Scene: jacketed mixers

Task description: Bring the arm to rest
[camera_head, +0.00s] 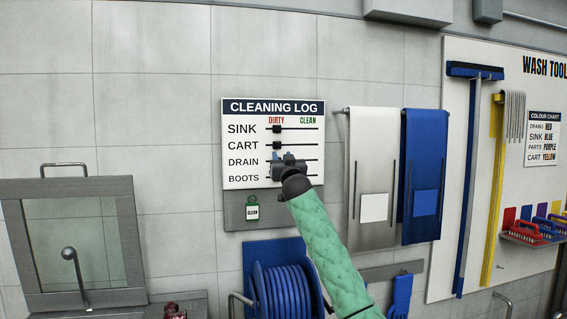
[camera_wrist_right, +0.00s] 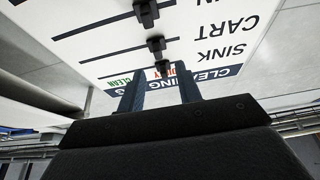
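My right arm, in a green sleeve, reaches up to the cleaning log board (camera_head: 245,190) on the tiled wall. My right gripper (camera_head: 288,163) is in front of its DRAIN and BOOTS rows. In the right wrist view the two fingers of this gripper (camera_wrist_right: 160,80) stand apart with nothing between them. The sink slider (camera_head: 277,129) and cart slider (camera_head: 277,146) stand at the DIRTY side. The wrist view also shows a third slider (camera_wrist_right: 145,10). The gripper hides part of the lower rows in the head view. My left gripper is not in view.
A blue hose reel (camera_head: 285,290) is below. A green CLEAN tag (camera_head: 252,209) hangs under the log. A wash tool board (camera_head: 540,190) is at the right.

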